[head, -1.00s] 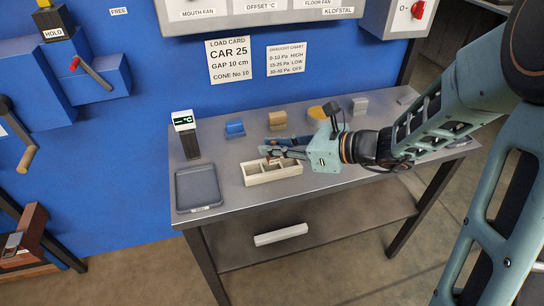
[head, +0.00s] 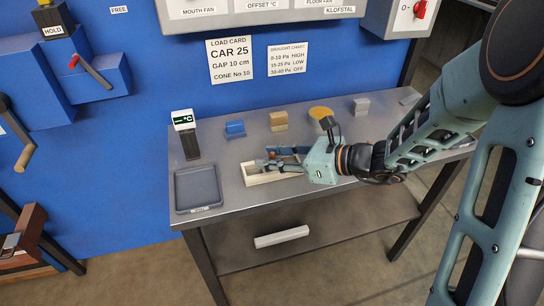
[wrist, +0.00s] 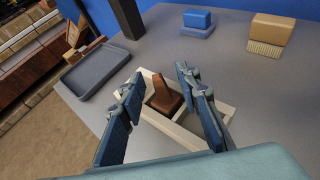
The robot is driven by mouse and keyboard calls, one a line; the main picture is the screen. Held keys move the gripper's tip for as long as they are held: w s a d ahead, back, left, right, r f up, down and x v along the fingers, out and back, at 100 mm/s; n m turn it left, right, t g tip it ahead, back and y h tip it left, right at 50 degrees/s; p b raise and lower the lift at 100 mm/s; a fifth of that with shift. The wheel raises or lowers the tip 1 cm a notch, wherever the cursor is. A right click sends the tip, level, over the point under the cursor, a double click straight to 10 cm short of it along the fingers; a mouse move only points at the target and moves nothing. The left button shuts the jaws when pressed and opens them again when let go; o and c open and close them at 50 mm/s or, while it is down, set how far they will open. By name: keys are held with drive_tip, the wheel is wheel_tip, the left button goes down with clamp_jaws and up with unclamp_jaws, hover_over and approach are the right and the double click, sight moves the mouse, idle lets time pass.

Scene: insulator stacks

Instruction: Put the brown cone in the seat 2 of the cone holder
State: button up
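The brown cone (wrist: 165,94) stands with its narrow end up in the cone holder (wrist: 214,130), a cream open box with dividers. The holder also shows in the head view (head: 254,181), partly covered by my gripper (head: 270,158). In the wrist view my gripper (wrist: 158,88) is open. Its two blue fingers reach over the holder, one on each side of the cone, with visible gaps to it. I cannot read any seat number, and the fingers hide parts of the holder.
A grey tray (head: 197,188) lies left of the holder. A dark post with a °C display (head: 183,121) stands behind the tray. A blue block (head: 235,129), a tan brush-like block (head: 278,121), a yellow round thing (head: 320,112) and a grey block (head: 361,105) line the back.

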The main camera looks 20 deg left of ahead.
drive_tip(key=shift+r, duration=0.1)
drive_tip(key=shift+d+r, duration=0.2)
drive_tip(key=shift+d, duration=0.1)
drive_tip(key=p+v, duration=0.2)
drive_tip(key=v, duration=0.9)
drive_tip(key=shift+d, duration=0.25)
drive_tip(key=shift+s, duration=0.1)
